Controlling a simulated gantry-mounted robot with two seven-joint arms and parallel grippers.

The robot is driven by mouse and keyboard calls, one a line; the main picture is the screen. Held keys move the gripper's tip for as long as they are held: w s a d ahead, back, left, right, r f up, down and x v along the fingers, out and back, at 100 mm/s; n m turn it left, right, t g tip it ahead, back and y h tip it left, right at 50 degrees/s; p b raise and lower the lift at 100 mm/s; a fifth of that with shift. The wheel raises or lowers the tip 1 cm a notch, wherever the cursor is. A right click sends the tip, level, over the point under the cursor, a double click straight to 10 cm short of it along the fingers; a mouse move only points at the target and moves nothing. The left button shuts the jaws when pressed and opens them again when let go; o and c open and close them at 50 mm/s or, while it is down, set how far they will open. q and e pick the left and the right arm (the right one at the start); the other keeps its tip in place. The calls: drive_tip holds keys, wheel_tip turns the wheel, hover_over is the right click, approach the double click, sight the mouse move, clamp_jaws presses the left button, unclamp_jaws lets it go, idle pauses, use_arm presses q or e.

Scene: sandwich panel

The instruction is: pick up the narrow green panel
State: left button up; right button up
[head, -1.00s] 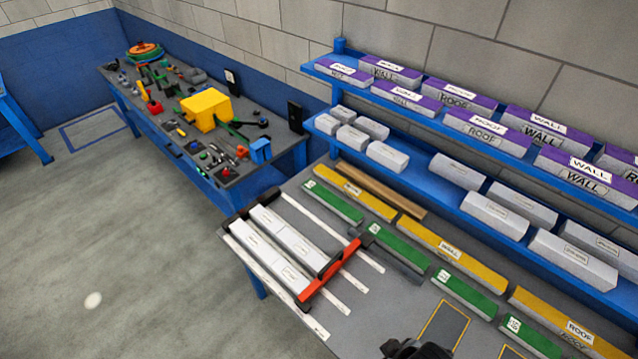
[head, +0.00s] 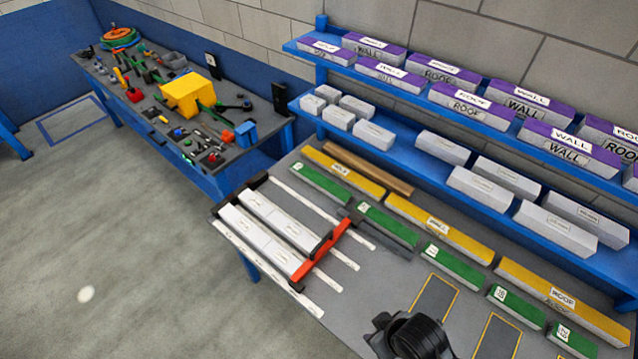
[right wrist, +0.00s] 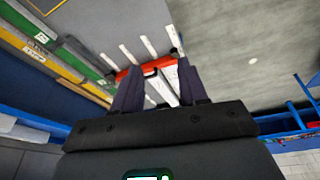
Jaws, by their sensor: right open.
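Several green panels with white labels lie in a row on the grey table. In the head view they run from the upper left panel (head: 320,184), past a panel in the middle (head: 455,264), to a short one (head: 517,306) and one at the lower right (head: 573,342). Which one is the narrow panel I cannot tell for sure. My right gripper (head: 385,331) is at the bottom of the head view, in front of the row and apart from it. In the right wrist view the right gripper (right wrist: 159,88) is open, with nothing between its fingers. My left gripper is not in view.
Yellow panels (head: 445,228) lie behind the green row. A red-ended black frame (head: 322,256) with white panels stands at the table's left. Blue shelves (head: 340,122) with purple and white boxes rise behind. A tool bench (head: 222,170) stands farther left.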

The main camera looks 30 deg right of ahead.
drive_tip(key=o, duration=1.1)
drive_tip(key=shift+c, duration=0.2)
